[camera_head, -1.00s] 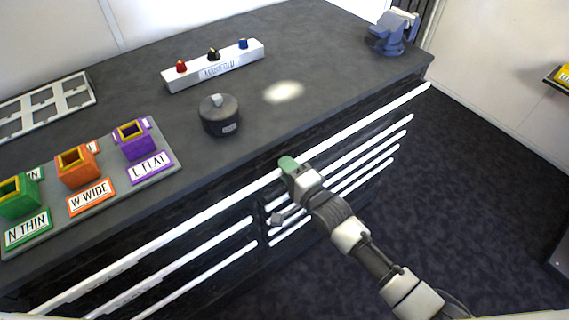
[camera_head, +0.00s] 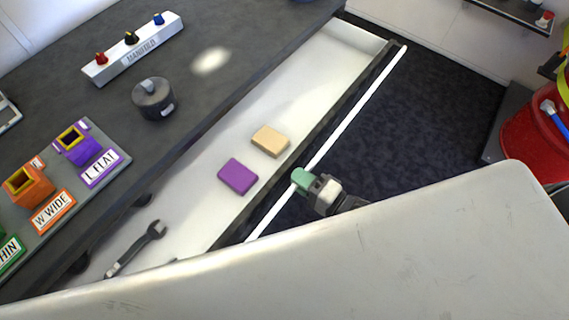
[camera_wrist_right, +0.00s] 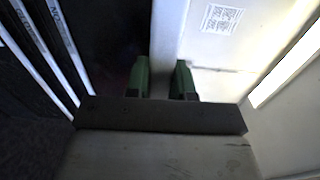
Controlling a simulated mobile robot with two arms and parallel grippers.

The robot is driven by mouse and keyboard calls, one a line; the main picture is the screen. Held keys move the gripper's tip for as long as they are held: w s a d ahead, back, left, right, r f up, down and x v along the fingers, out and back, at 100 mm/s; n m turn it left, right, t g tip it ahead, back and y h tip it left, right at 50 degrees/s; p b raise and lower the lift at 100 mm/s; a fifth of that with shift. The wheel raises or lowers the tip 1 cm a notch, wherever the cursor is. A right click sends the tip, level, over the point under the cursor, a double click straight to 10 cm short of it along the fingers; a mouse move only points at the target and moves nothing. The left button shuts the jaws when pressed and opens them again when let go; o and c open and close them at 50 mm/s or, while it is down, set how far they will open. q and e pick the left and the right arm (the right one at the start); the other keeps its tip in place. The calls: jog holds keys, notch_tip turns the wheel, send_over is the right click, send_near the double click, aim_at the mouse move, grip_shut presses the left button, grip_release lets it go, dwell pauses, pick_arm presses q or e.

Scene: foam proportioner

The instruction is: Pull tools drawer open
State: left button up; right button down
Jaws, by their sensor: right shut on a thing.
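The tools drawer (camera_head: 285,100) stands open, pulled out from under the dark worktop. Its pale interior holds a purple block (camera_head: 238,177), a tan block (camera_head: 271,141) and a grey wrench (camera_head: 137,249). A long white handle bar (camera_head: 350,117) runs along its front. My right gripper (camera_head: 303,180), with green fingertips, is shut on this bar near its middle. In the right wrist view the green fingers (camera_wrist_right: 162,80) are on either side of the white bar (camera_wrist_right: 169,35). My left gripper is not in view.
On the worktop (camera_head: 200,110) are a manifold block (camera_head: 135,50) with coloured knobs, a round dark canister (camera_head: 153,99) and a labelled rack with orange and purple holders (camera_head: 75,145). A red bucket (camera_head: 540,135) stands at right. Dark floor (camera_head: 425,120) is clear beyond the drawer front.

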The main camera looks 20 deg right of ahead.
jog(key=shift+s+d, duration=0.4)
jog(key=shift+s, duration=0.2)
jog(key=c, duration=1)
grip_release()
jog(key=shift+o, duration=0.2)
jog(key=b+v, duration=0.1)
jog(key=v, duration=0.9)
jog(key=shift+s+d+b, duration=0.25)
jog(key=shift+s+b, duration=0.05)
jog(key=shift+b, duration=0.1)
jog(key=shift+f, duration=0.15)
